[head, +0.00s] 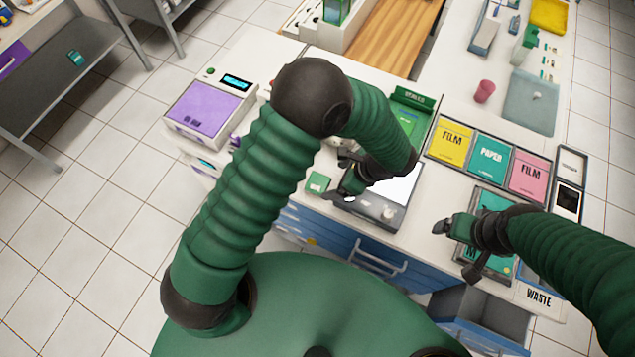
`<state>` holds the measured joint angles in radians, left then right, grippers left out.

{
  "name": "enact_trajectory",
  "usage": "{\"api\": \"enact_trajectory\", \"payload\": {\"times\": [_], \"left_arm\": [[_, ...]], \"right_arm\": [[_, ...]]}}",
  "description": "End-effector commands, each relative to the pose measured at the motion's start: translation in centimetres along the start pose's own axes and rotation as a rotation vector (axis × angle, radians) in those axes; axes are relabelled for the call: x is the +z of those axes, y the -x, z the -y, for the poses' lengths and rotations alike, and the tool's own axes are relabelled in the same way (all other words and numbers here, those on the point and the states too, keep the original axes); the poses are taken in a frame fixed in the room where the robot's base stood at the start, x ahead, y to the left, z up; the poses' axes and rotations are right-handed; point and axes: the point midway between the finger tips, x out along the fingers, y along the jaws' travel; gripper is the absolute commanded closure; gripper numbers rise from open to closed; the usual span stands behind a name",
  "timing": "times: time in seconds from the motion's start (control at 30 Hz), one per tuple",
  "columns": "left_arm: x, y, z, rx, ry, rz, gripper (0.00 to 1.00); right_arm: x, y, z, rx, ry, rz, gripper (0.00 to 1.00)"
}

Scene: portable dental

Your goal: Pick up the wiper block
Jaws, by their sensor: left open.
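A small green block with a pale patch on top (318,182), which looks like the wiper block, sits on the white counter near its front edge. My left gripper (340,178) is open just to the right of it, its dark fingers pointing left towards the block. I cannot tell whether a finger touches the block. My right gripper (456,250) is further right, over a teal-topped tray (492,207); its fingers look spread apart with nothing between them.
A purple-topped device (203,106) stands at the counter's left end. A grey-framed unit with a white panel (398,190) lies behind my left gripper. Yellow FILM (450,138), teal PAPER (491,155) and pink FILM (528,174) bins stand right. An open drawer (480,312) juts out below.

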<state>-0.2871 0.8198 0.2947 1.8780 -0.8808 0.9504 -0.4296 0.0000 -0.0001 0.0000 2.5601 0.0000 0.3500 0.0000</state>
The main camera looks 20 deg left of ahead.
Motion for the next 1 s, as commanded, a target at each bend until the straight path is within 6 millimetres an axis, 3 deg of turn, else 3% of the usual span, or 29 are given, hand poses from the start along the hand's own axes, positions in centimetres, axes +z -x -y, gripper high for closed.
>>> {"api": "enact_trajectory", "payload": {"times": [0.13, 0.37, 0.6, 0.87, 1.0], "left_arm": [[-0.1, -3.3, 0.0, 0.002, 0.001, 0.004, 0.15], [0.0, -5.8, 0.2, -0.001, 0.003, 0.003, 0.15], [0.5, -10.0, 0.9, -0.001, 0.003, 0.001, 0.15], [0.5, -10.5, 0.9, -0.005, 0.004, 0.0, 0.17], [0.4, -10.4, 0.9, -0.005, 0.004, 0.001, 0.35]], "right_arm": [[-0.2, 0.6, 0.0, 0.0, 0.0, 0.0, 0.15], [-0.3, 1.4, 0.0, 0.0, 0.0, 0.0, 0.15], [-0.7, 2.7, 0.0, 0.0, 0.0, 0.0, 0.15], [-0.6, 2.6, 0.0, 0.0, 0.0, 0.0, 0.15], [-0.6, 2.6, 0.0, 0.0, 0.0, 0.0, 0.15]]}}
